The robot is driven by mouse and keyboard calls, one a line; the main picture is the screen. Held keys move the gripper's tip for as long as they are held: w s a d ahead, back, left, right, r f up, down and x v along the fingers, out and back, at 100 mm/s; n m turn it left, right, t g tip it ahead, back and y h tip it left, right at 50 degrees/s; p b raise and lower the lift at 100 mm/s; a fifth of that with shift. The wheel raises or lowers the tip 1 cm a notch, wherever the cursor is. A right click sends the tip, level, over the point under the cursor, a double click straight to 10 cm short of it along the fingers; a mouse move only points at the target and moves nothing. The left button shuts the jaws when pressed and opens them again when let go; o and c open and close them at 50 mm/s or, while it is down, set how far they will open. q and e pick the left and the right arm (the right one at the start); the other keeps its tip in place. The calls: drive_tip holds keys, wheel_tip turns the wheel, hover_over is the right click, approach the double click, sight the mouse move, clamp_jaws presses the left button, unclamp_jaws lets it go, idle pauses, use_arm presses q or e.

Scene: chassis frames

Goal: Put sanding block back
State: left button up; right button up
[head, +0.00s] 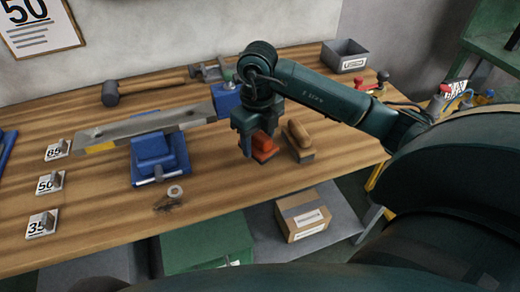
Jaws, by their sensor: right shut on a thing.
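The sanding block (264,143), an orange-red block with a darker underside, is between the fingers of my right gripper (257,138). The gripper is shut on it, and its fingers and palm hide part of the block. It is over the front right part of the wooden workbench (225,180). I cannot tell whether the block's underside touches the bench. A brush-like block with a tan wooden top (299,134) stands just to its right, seemingly apart from it. My left gripper is not in view.
A grey metal bar (125,128) lies across blue vises (160,160) left of the gripper. A mallet (111,94) and a grey bin (344,55) are at the back. Numbered cards (50,183) are at left. A cardboard box (301,212) sits below the front edge.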

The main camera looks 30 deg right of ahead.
sight(258, 150)
wheel_tip(258, 150, down, 4)
drive_tip(key=shift+r, duration=0.1)
drive_tip(key=shift+f, duration=0.25)
drive_tip(key=o, duration=1.1)
drive_tip(key=shift+r, duration=0.1)
drive_tip(key=shift+r, duration=0.25)
wheel_tip(258, 150, up, 12)
drive_tip(key=shift+f, duration=0.2)
